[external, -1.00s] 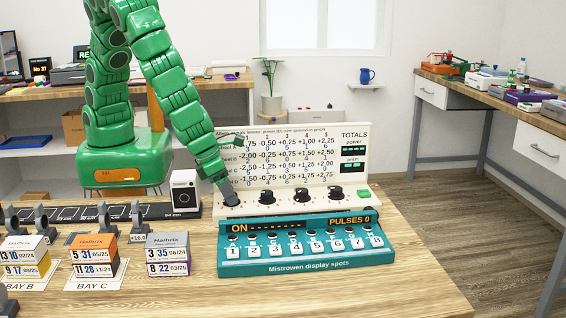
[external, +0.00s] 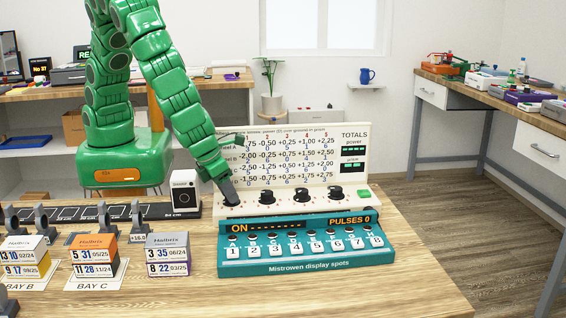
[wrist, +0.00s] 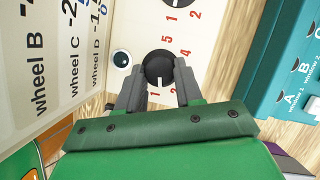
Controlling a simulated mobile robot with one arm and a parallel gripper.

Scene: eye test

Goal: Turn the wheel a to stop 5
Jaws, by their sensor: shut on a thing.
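The leftmost wheel, which I take to be wheel a, is a black knob (wrist: 158,68) on the cream panel (wrist: 135,35). Its own label cannot be read. In the wrist view it sits between my two grey fingers, which are shut on it. A white mark on the knob points toward the red numeral 1 (wrist: 157,97); numerals 2 and 5 also show around it. In the external view my gripper (external: 231,197) reaches down to the panel's left end and hides this wheel.
Three more black wheels stand in a row to the right, the nearest (external: 267,196) close to my gripper. A teal pulse unit (external: 300,266) with numbered white keys lies in front. A white box (external: 185,192) stands left of the panel. A printed table (external: 288,160) rises behind.

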